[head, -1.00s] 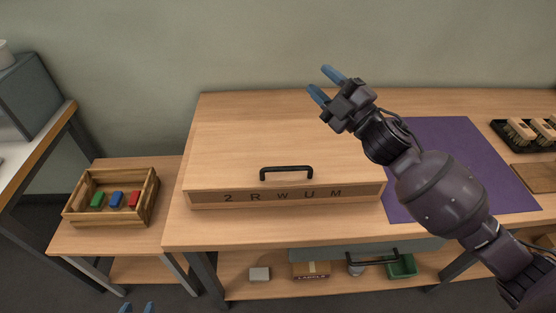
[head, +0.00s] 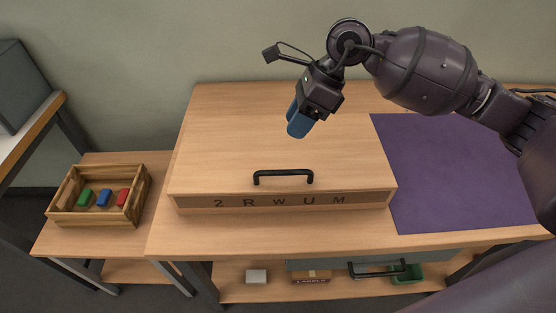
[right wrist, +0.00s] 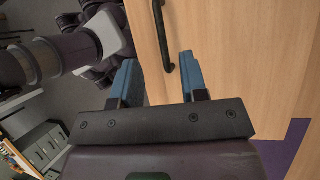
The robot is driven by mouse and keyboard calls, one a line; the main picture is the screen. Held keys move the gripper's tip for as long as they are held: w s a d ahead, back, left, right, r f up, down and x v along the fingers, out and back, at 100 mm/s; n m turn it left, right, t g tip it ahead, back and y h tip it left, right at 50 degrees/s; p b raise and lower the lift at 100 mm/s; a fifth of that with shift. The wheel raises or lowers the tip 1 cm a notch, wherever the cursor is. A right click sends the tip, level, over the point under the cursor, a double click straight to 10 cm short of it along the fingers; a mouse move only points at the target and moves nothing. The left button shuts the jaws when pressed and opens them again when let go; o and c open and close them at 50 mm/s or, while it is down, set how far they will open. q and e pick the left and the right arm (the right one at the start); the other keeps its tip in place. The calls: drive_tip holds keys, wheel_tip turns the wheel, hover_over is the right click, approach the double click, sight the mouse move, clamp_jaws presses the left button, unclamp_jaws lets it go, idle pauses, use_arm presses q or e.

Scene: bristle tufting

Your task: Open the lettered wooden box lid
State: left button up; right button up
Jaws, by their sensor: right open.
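The wooden box (head: 230,202) stands on the workbench with its lid (head: 225,150) down. Its front face carries the letters "2 R W U M". A black bar handle (head: 283,173) sits near the lid's front edge; it also shows in the right wrist view (right wrist: 162,32). My right gripper (head: 297,124) is above the lid, behind the handle in the head view, with its blue fingers pointing down. In the right wrist view the fingers (right wrist: 158,78) are apart with nothing between them, and the handle lies beyond their tips. My left gripper is not in view.
A purple mat (head: 450,180) lies to the right of the box. A wooden crate (head: 130,212) with green, blue and red blocks stands on a lower table at left. Below the bench are a drawer with a black handle (head: 377,272) and a green bin (head: 408,275).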

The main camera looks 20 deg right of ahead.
drive_tip(key=d+h, duration=0.1)
hover_over(283, 165)
drive_tip(key=s+a, duration=0.2)
drive_tip(key=s, duration=0.3)
drive_tip(key=shift+n, duration=0.3)
drive_tip(key=f, duration=0.7)
drive_tip(key=f+b, duration=0.1)
drive_tip(key=f, duration=0.2)
drive_tip(key=shift+w+d+f, duration=0.2)
drive_tip(key=shift+w, duration=0.05)
drive_tip(key=shift+c, duration=0.4)
clamp_jaws()
